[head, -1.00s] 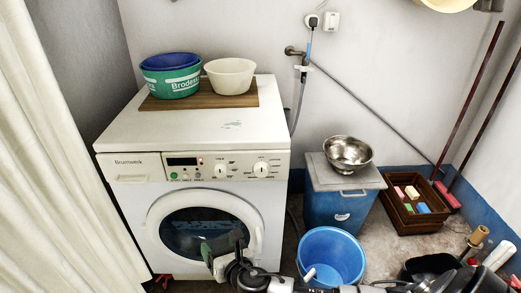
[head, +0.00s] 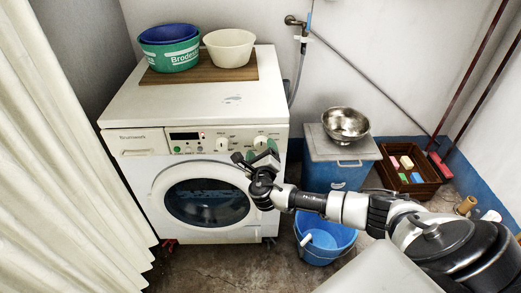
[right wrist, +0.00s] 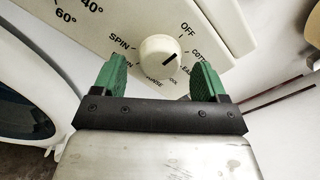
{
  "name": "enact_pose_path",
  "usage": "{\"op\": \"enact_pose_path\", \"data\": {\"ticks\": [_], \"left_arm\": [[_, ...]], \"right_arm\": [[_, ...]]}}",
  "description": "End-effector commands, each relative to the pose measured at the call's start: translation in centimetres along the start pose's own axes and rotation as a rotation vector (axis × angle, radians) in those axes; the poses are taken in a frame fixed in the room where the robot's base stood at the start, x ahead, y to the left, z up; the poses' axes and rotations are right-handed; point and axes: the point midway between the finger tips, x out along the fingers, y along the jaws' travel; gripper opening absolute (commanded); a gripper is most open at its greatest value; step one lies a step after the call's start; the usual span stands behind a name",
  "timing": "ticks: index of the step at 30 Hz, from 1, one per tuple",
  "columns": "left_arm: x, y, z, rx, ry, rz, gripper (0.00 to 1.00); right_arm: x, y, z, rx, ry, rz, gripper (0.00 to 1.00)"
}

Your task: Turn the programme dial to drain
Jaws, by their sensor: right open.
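The programme dial (head: 260,142) is a round white knob at the right end of the washing machine's control panel. In the right wrist view the dial (right wrist: 157,54) shows a dark pointer mark aimed up and to the right, around OFF and a partly hidden "COTT" label. SPIN is printed to its left; the labels below are partly covered. My right gripper (head: 255,157) is in front of the panel just below the dial. Its green fingers (right wrist: 160,72) are open, one on each side of the knob in the picture, with nothing held; contact cannot be told. My left gripper is out of view.
A second knob (head: 222,145) sits left of the dial. The round door (head: 207,203) is below. Bowls (head: 229,47) stand on a board on top. A blue bucket (head: 326,240), a lidded blue box (head: 335,177) and a brown crate (head: 407,190) stand to the right.

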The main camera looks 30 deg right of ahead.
Motion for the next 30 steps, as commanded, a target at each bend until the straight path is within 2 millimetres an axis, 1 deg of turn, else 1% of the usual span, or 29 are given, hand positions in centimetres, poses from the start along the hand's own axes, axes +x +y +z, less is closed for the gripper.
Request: {"op": "enact_pose_path", "data": {"ticks": [1,5,13,14,18,23,24,30], "left_arm": [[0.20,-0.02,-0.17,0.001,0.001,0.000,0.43],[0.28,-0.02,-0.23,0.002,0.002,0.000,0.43],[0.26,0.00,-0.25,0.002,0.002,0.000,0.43],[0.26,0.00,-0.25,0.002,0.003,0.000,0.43],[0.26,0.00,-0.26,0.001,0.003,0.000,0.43],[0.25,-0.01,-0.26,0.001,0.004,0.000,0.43],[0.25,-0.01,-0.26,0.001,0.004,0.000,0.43],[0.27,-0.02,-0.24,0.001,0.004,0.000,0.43]], "right_arm": [[0.57,0.04,-0.02,0.000,0.000,-0.001,0.73],[1.31,0.03,-0.02,0.000,0.000,0.001,0.73],[1.45,0.03,0.02,0.002,0.000,0.002,0.73],[1.45,0.03,0.02,0.002,0.000,0.002,0.72],[1.43,0.04,0.02,0.002,0.000,0.002,0.50],[1.42,0.04,0.01,0.002,0.000,0.002,0.26],[1.42,0.04,0.01,0.002,0.000,0.002,0.24],[1.39,0.07,-0.01,0.020,0.001,0.002,0.24]]}}
